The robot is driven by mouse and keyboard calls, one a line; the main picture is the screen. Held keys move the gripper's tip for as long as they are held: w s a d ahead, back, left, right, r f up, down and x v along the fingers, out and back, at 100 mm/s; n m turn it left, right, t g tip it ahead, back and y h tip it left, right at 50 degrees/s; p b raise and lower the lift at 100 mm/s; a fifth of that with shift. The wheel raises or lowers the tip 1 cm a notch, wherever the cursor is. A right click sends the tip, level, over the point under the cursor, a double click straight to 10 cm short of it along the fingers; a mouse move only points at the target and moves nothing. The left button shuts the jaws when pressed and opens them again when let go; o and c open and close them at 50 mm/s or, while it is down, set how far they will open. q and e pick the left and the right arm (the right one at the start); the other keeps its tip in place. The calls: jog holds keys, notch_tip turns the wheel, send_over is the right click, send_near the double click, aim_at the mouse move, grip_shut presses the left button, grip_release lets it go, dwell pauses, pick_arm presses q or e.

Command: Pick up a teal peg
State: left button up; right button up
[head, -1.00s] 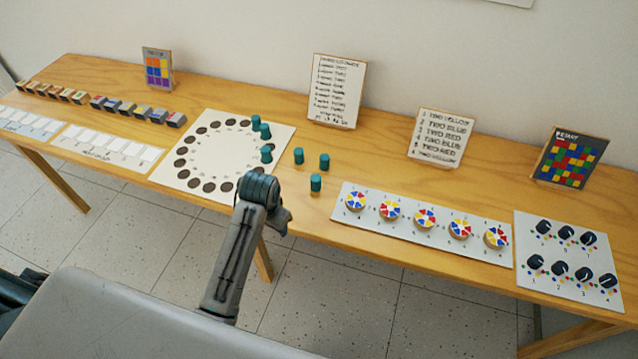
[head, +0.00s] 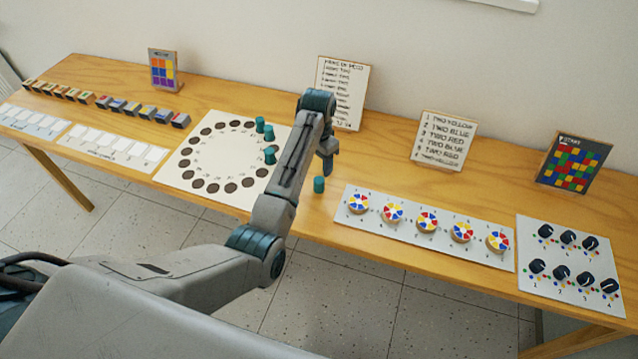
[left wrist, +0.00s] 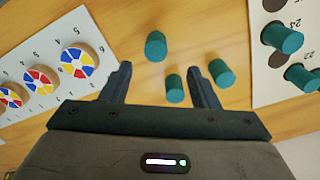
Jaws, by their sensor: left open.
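Three loose teal pegs stand on bare wood in the left wrist view: a far one (left wrist: 155,46) beyond the fingertips, one (left wrist: 174,88) seen between the fingers near the right finger, and one (left wrist: 221,73) just outside that finger. My left gripper (left wrist: 158,68) is open and empty, pointing down over them. In the head view the gripper (head: 327,163) hangs above the table, and one loose teal peg (head: 319,184) shows below it; my arm hides the others. More teal pegs (head: 270,155) stand on the white hole board (head: 215,158). My right gripper is not in view.
A panel with several colour wheels (head: 375,232) lies right of the loose pegs, then a knob panel (head: 553,254). Upright cards, such as the list card (head: 350,95), stand along the back. Small blocks (head: 118,105) line the left end.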

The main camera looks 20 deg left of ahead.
aim_at(319, 180)
pick_arm(q)
notch_tip(319, 180, down, 3)
jog(key=shift+r, duration=0.1)
jog(key=shift+f+p, duration=0.3)
jog(key=shift+p, duration=0.2)
jog(key=f, duration=0.1)
jog(key=f+p, duration=0.1)
jog(key=f, duration=0.1)
jog(key=shift+s+d+f, duration=0.2)
jog(key=shift+s+f, duration=0.05)
jog(key=shift+s, duration=0.1)
jog(key=shift+f, duration=0.55)
jog(key=c, duration=1)
